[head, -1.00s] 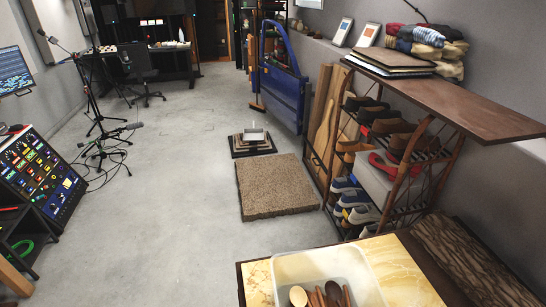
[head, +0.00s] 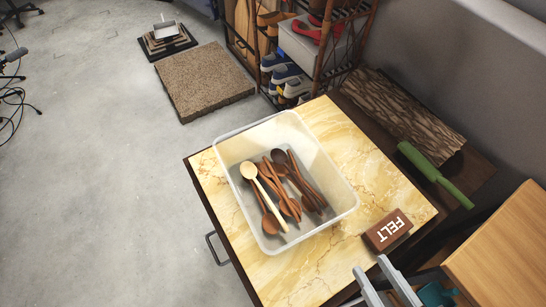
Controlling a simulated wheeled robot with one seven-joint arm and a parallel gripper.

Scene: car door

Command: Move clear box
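The clear box (head: 340,188) is an open, see-through plastic bin. It sits on the yellow marble top of a dark wooden cabinet (head: 285,285). Several wooden spoons (head: 277,190) lie inside it, mostly brown with one pale. Two light grey bars at the bottom edge look like the fingers of my gripper (head: 375,270). They stand apart with nothing visible held between them. They are to the lower right of the box, clear of it, near the table's front right edge. The rest of my gripper is out of view.
A brown block marked FELT (head: 387,231) lies right of the box. A green cylinder (head: 428,169) lies beyond the right edge. A light wooden surface (head: 510,248) is at the lower right. A shoe rack (head: 335,45) stands behind. Bare marble lies right of the box.

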